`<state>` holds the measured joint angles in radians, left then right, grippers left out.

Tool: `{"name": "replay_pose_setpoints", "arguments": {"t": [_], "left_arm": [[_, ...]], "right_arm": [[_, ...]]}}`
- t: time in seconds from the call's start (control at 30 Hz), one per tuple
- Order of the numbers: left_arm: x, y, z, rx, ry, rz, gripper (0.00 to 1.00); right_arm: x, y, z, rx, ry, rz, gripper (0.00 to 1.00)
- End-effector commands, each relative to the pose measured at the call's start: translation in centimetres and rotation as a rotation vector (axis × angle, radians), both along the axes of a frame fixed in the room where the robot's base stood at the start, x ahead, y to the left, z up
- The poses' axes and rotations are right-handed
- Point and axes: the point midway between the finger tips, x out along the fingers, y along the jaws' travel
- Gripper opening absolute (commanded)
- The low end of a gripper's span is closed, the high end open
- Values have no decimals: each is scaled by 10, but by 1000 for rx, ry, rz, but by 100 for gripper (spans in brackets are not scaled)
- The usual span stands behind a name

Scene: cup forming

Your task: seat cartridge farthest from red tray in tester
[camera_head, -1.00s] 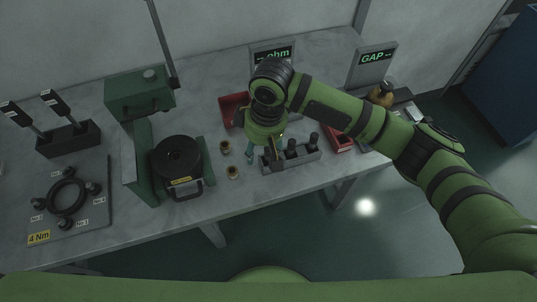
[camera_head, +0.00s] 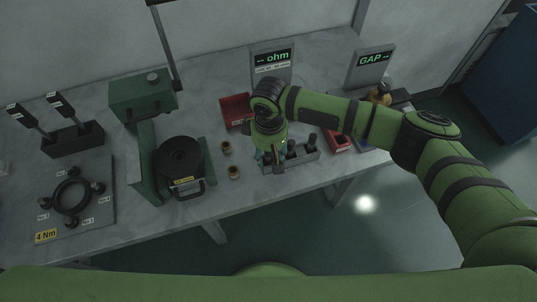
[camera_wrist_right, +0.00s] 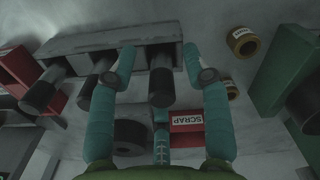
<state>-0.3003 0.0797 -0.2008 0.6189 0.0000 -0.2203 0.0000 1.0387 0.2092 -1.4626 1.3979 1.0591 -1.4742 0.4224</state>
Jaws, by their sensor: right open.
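Several dark cylindrical cartridges stand in a grey rack (camera_head: 303,160). Two show clearly, a middle one (camera_head: 291,150) and a right one (camera_head: 313,140). The left-end cartridge (camera_wrist_right: 161,87) shows in the right wrist view and is mostly hidden by my arm in the head view. My right gripper (camera_wrist_right: 160,58) is open, with its teal fingers on either side of that cartridge in the picture; contact cannot be told. A red tray (camera_head: 340,142) is right of the rack; another red tray (camera_head: 235,110), marked SCRAP in the wrist view, is behind. The ohm unit (camera_head: 272,63) and GAP unit (camera_head: 370,66) stand at the back.
Two brass cups (camera_head: 227,147) (camera_head: 234,172) stand left of the rack. A green press (camera_head: 142,95) and a black round fixture (camera_head: 178,158) are further left. A ring plate (camera_head: 68,195) lies at far left. The table (camera_head: 225,200) is bare in front of the cups.

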Motion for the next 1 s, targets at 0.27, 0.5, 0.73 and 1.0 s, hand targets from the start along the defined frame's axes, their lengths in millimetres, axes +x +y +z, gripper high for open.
{"name": "replay_pose_setpoints", "arguments": {"t": [0.27, 0.5, 0.73, 1.0], "left_arm": [[0, 0, 0, 1, 0, 0, 40], [0, 0, 0, 1, -1, 1, 40], [0, 1, -2, 1, -1, 1, 40], [1, 1, -14, 1, -1, 1, 40]], "right_arm": [[0, 0, 0, 0, 0, 0, 0], [0, 0, 0, 0, 0, 0, 0], [1, 0, 5, 2, -1, 0, 0], [1, 1, 40, 5, -4, 1, 0]]}}
